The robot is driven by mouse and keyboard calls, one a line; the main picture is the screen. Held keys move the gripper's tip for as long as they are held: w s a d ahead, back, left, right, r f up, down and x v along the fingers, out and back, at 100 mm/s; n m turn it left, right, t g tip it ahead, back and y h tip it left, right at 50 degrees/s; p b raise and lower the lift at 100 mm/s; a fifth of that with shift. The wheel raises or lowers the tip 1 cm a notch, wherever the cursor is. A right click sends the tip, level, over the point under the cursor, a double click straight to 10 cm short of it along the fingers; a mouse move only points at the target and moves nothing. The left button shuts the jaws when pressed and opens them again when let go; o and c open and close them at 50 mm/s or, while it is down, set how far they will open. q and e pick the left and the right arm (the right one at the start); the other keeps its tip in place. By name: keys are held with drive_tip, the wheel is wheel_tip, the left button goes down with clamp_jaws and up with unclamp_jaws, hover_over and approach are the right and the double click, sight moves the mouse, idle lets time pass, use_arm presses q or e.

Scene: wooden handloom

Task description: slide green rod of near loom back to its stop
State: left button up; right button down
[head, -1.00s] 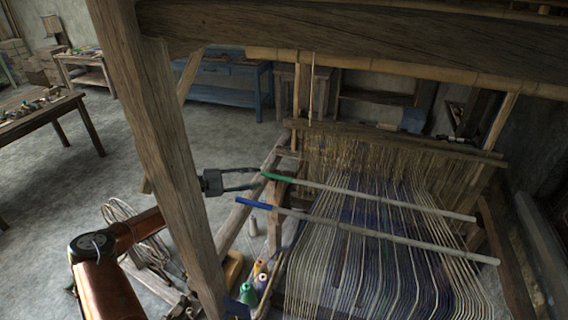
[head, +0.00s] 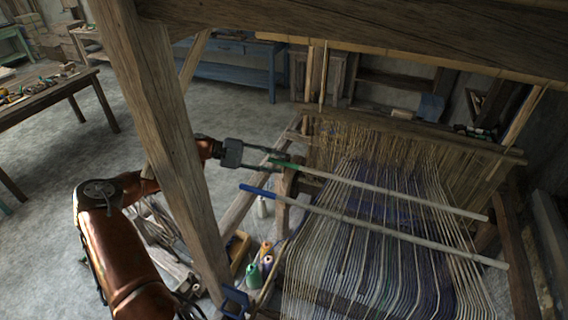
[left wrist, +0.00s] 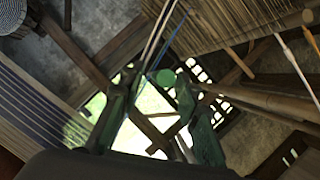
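The green-ended rod (head: 390,192) lies across the warp of the near loom, its green tip pointing left toward my left gripper. My left gripper (head: 280,161) is beside the loom's left side, its fingers spread on either side of the green tip. In the left wrist view the round green rod end (left wrist: 165,77) shows between the open fingertips (left wrist: 158,80), with gaps to both sides. A blue-ended rod (head: 380,228) lies roughly parallel, nearer to me. My right gripper is not in view.
A thick wooden loom post (head: 165,150) stands in front of my left arm. Thread cones (head: 254,275) stand below the gripper at the loom's left. A work table (head: 60,100) stands at far left, with open floor between.

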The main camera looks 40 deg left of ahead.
use_arm(q)
drive_tip(key=shift+x, duration=1.4)
drive_tip(key=shift+c, duration=0.4)
clamp_jaws()
drive_tip(key=shift+d, duration=0.1)
